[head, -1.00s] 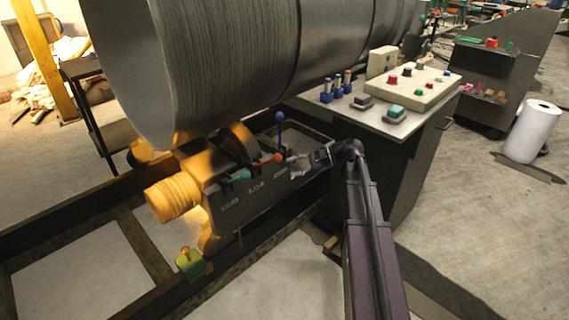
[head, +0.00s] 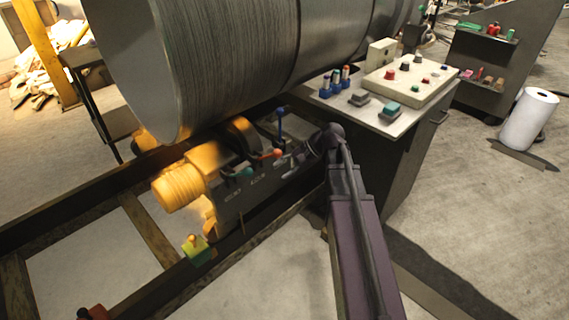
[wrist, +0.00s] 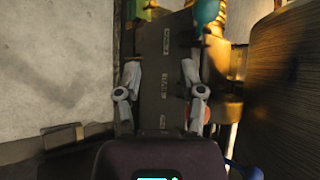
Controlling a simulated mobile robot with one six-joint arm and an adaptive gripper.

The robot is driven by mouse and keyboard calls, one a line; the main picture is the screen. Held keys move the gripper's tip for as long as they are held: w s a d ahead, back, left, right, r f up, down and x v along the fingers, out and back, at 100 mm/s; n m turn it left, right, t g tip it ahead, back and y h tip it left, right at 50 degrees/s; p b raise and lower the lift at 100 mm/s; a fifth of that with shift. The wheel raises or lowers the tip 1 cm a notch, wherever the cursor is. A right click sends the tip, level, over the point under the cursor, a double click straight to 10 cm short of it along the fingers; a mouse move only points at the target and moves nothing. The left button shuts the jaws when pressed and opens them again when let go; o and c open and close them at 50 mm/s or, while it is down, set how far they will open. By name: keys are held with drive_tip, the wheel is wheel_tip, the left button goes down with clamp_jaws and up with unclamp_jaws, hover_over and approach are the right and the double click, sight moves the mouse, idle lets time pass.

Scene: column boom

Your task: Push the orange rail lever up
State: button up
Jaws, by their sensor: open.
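The orange rail lever's round knob (head: 277,153) stands out from the dark labelled housing (head: 245,195) below the big drum, between a teal lever (head: 246,172) and an upright blue lever (head: 280,113). In the wrist view the orange knob (wrist: 206,115) shows just right of my right finger, which partly covers it; I cannot tell whether they touch. My gripper (wrist: 160,75) is open, its two grey fingers spread over the labelled face with nothing between them. In the head view my gripper (head: 287,164) is small and dark, close to the orange knob's lower right.
The large grey drum (head: 230,60) hangs close above the levers and fills the wrist view's right side. The teal knob (wrist: 206,11) lies beyond my right fingertip, and the blue knob (wrist: 246,170) is at the lower right. A control desk (head: 385,120) stands right of my arm.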

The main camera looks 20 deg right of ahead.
drive_tip(key=s+a+r+n+g+h+p, duration=0.1)
drive_tip(key=s+r+n+h+p, duration=0.4)
drive_tip(key=p, duration=0.8)
drive_tip(key=s+a+r+h, duration=0.1)
drive_tip(key=s+r+h, duration=0.1)
drive_tip(key=s+r, duration=0.1)
drive_tip(key=shift+s+n+g+p, duration=0.3)
drive_tip(key=shift+s+n+p, duration=0.1)
drive_tip(key=shift+s, duration=0.2)
drive_tip(key=s+r+n+h+p, duration=0.2)
drive_tip(key=s+r+h+p, duration=0.1)
drive_tip(key=r+p, duration=0.2)
drive_tip(key=shift+s+d+r+p, duration=0.15)
drive_tip(key=shift+d+p, duration=0.25)
idle(0.6)
